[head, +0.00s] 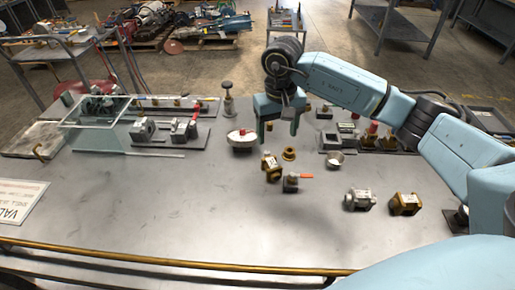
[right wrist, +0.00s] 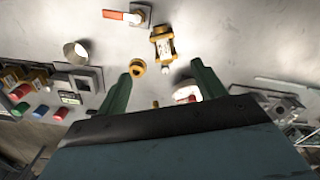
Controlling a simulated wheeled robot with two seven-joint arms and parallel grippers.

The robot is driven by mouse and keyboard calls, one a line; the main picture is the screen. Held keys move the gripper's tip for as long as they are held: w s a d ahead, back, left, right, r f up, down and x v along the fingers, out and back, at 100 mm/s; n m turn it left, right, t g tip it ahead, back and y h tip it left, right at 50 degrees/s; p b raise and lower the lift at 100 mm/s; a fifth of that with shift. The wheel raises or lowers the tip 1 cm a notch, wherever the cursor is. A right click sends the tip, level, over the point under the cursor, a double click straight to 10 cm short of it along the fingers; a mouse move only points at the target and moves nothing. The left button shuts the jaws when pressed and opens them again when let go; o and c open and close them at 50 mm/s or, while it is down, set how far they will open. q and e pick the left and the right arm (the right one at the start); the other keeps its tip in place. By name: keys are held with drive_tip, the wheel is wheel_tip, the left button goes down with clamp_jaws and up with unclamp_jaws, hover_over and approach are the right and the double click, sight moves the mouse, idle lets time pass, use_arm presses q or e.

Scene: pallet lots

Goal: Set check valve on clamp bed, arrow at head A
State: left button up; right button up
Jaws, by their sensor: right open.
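My right gripper (head: 278,125) is open and empty above the table, pointing down; its two green fingers also show in the right wrist view (right wrist: 164,80). Below and near it are a brass valve body with a white label (head: 270,166), also in the right wrist view (right wrist: 162,43), and a brass ring (head: 289,153). Two more labelled bodies, one silver (head: 360,200) and one brass (head: 405,204), stand at the front right. Which one is the check valve I cannot tell; no arrow is legible. Grey clamp-like fixtures stand at the left (head: 143,130) and right (head: 335,139). My left gripper is not in view.
A round white-topped dish (head: 241,139), a silver cup (head: 335,158) and a post (head: 228,98) stand nearby. A clear panel (head: 95,111) stands at the left. The front middle of the table is clear.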

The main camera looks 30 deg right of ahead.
drive_tip(key=f, duration=0.2)
hover_over(272, 162)
drive_tip(key=f, duration=0.5)
drive_tip(key=shift+s+d+f, duration=0.15)
drive_tip(key=shift+s+f, duration=0.15)
drive_tip(key=shift+s, duration=0.1)
drive_tip(key=shift+f, duration=0.45)
drive_tip(key=f, duration=0.5)
drive_tip(key=shift+w+a+p, duration=0.2)
drive_tip(key=shift+w+p, duration=0.1)
drive_tip(key=shift+w, duration=0.05)
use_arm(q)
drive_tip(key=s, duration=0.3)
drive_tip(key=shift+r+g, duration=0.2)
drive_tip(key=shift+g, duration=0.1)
use_arm(e)
drive_tip(key=shift+c, duration=0.4)
drive_tip(key=c, duration=1.2)
drive_tip(key=shift+r, duration=0.15)
drive_tip(key=shift+c, duration=0.9)
